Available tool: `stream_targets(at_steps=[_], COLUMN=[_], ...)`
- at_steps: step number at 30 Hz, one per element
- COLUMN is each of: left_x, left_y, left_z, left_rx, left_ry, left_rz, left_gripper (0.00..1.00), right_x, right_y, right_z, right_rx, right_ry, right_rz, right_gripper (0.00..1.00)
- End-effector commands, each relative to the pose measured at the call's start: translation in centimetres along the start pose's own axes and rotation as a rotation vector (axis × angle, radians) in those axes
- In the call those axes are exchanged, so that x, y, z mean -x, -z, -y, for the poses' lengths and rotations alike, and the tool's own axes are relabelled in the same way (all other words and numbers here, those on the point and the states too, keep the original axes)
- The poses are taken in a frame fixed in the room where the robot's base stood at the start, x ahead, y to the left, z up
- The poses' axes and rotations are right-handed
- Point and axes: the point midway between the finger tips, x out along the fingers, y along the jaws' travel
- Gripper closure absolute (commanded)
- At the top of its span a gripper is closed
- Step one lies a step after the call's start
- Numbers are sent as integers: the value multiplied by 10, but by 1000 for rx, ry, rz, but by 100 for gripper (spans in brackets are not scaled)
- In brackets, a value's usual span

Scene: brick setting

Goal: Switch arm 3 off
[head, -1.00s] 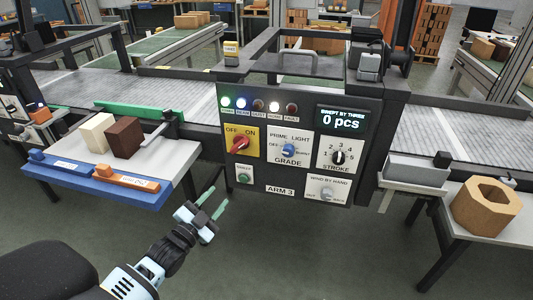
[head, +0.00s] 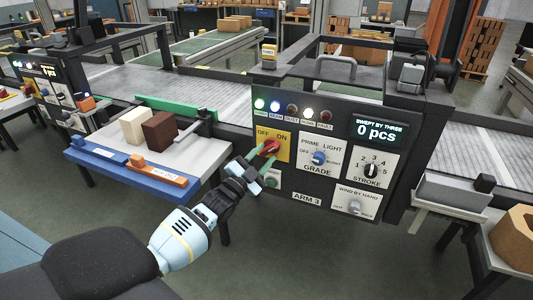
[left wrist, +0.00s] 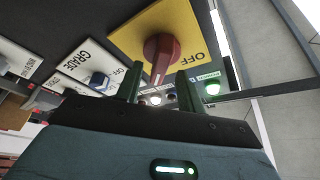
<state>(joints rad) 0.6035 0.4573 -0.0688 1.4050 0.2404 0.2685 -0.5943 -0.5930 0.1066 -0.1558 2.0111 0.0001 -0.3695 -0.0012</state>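The ARM 3 control panel (head: 330,195) stands in the middle of the head view. Its red rotary switch (head: 270,146) sits on a yellow plate (head: 284,153) marked OFF and ON, and its handle appears to lean toward ON. My left gripper (head: 258,167) is at the plate's lower left. In the left wrist view the red switch (left wrist: 160,52) is just beyond the two green fingertips (left wrist: 157,82), its handle end between them. The fingers are apart, with gaps beside the handle; contact is not visible. My right gripper is not in view.
The GRADE knob (head: 319,158), STROKE knob (head: 371,170) and hand knob (head: 354,208) are to the right. Green, blue and white lamps are lit above. A side table (head: 205,165) with a blue edge and two blocks stands left.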

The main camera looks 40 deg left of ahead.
Motion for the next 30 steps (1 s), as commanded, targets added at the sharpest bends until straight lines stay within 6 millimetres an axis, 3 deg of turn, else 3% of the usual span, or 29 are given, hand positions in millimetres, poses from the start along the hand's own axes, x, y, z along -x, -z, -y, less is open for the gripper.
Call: stream_targets(at_steps=[6, 16, 25, 30], left_x=[-16, -18, -18, -18], left_y=[0, 0, 0, 0], left_z=[0, -1, -1, -1], left_rx=[-1, -1, 0, 3], left_ry=[-1, -1, -1, 0], left_rz=[1, 1, 1, 1], left_gripper=[62, 62, 100, 100], right_x=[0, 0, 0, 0], right_y=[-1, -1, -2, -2], right_z=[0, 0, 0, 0], right_rx=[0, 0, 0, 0], right_ry=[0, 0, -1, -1], right_rz=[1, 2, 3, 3], right_gripper=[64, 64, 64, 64])
